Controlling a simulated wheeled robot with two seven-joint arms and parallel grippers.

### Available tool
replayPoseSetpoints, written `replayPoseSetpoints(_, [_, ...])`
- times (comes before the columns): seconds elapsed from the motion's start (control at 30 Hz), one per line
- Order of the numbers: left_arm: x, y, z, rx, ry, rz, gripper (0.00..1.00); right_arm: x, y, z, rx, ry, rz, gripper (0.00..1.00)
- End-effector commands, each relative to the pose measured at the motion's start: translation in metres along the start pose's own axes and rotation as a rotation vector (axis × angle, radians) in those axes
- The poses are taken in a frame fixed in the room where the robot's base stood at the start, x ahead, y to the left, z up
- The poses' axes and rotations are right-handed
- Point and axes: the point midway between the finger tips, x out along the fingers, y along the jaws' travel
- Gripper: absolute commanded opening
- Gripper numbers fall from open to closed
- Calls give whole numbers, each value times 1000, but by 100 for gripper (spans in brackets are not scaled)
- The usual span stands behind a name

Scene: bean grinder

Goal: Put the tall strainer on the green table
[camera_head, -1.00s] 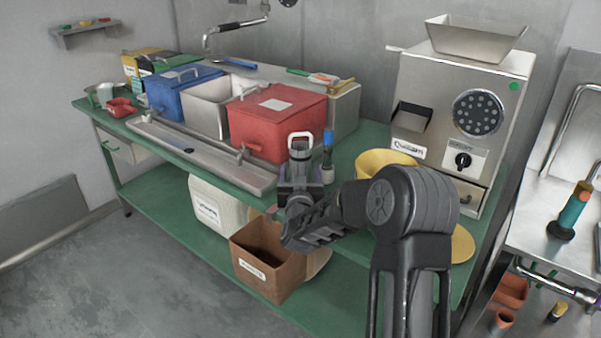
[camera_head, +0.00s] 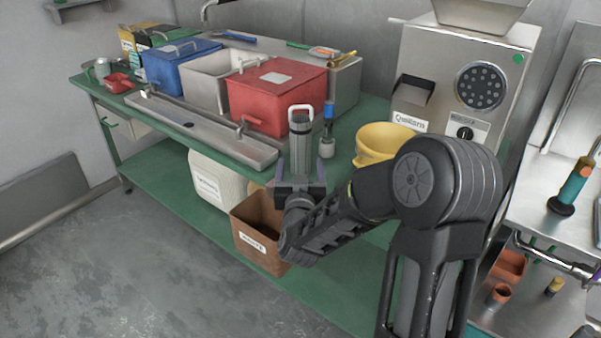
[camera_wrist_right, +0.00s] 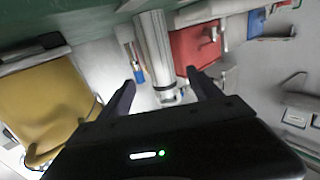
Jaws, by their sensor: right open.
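The tall strainer (camera_head: 301,138) is a ribbed grey cylinder with a white handle loop at its top. It stands upright at the front edge of the green table (camera_head: 345,140), in front of the red box; its foot is hidden behind my right gripper (camera_head: 298,178). In the right wrist view the strainer (camera_wrist_right: 153,45) lies beyond and between the spread fingers of my right gripper (camera_wrist_right: 164,88). The jaws are open, and I see no grip on the strainer. My left gripper is in no view.
A blue-handled brush (camera_head: 327,135) stands just right of the strainer. The red box (camera_head: 270,98) is behind it, and a yellow bowl (camera_head: 382,143) and the steel grinder (camera_head: 440,100) are to the right. A brown bin (camera_head: 255,235) sits below on the lower shelf.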

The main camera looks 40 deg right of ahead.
Motion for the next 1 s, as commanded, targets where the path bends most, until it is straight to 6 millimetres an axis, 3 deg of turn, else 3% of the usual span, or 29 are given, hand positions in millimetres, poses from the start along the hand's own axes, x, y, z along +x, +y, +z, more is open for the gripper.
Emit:
replayPoseSetpoints(0.2, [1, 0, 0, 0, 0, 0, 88, -16, 1, 0, 0, 1, 1, 74])
replayPoseSetpoints(1.0, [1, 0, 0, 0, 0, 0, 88, -16, 0, 1, 1, -3, -2, 74])
